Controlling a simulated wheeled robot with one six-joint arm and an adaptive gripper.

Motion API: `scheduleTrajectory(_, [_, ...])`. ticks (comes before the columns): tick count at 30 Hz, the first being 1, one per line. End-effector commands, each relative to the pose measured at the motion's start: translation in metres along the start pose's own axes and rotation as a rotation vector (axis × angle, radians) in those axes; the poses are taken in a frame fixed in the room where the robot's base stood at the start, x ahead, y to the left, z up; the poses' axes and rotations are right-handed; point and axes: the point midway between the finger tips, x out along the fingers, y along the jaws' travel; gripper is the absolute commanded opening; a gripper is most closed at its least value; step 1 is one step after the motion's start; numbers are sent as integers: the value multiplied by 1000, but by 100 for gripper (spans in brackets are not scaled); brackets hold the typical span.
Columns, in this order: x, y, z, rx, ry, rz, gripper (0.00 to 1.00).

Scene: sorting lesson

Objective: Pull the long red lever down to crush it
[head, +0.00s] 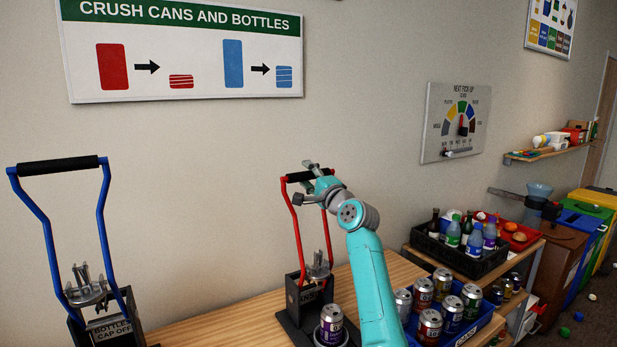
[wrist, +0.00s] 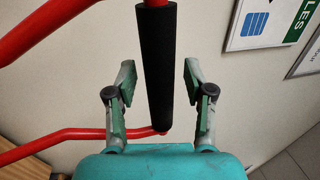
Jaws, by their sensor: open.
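The long red lever (head: 298,230) stands upright on the can crusher in the head view, its black grip bar at the top. In the wrist view the black grip (wrist: 155,65) lies between the two fingers of my gripper (wrist: 158,85), which is open. The left finger is nearer to the grip, and a gap shows on the right. In the head view my gripper (head: 312,180) is at the lever's top and partly hides the grip. A purple can (head: 331,325) stands upright at the crusher's base, below the raised lever.
A second crusher with a blue lever (head: 48,245) stands at the left. A blue crate (head: 482,333) of several cans is right of my arm. A black crate (head: 480,267) of bottles is behind it. The wall is close behind the table (head: 220,322).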

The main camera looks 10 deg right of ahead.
Motion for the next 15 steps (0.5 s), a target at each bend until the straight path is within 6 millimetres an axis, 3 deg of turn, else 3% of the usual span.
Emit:
scheduleTrajectory(1, [0,0,0,0,0,0,50])
scheduleTrajectory(7, [0,0,0,0,0,0,0])
scheduleTrajectory(15, [-1,0,0,0,0,-1,0])
